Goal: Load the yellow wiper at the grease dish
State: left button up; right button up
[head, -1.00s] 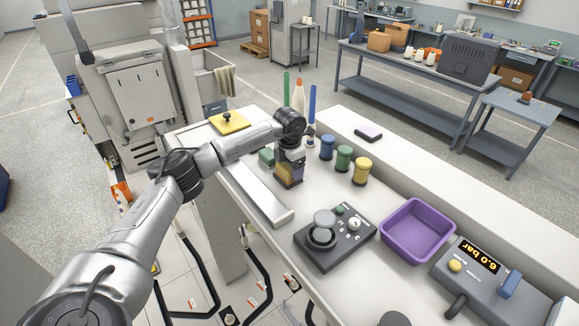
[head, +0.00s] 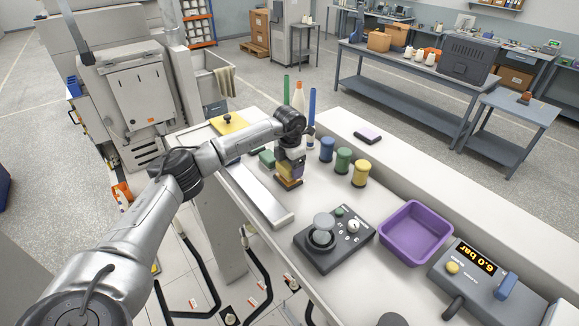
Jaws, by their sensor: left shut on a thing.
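My left gripper (head: 289,172) is in the middle of the head view, pointing down low over the white bench. It is shut on a small yellow block, which I take for the yellow wiper (head: 292,174); the fingers hide much of it. A dark and orange edge shows just under it; I cannot tell whether it touches the bench. I cannot make out the grease dish for certain. My right gripper is out of view.
Blue, green and yellow bobbins (head: 360,173) stand right of the gripper. A long pale tray (head: 262,200) lies at front left. A dark control box (head: 333,240), a purple bin (head: 417,233) and a grey gauge unit (head: 480,285) stand nearer. Upright coloured cones are behind.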

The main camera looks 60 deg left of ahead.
pick_arm(q)
jog(key=shift+r+p, duration=1)
jog(key=shift+r, duration=0.55)
jog(key=shift+r+p, duration=0.8)
jog(key=shift+r, duration=0.35)
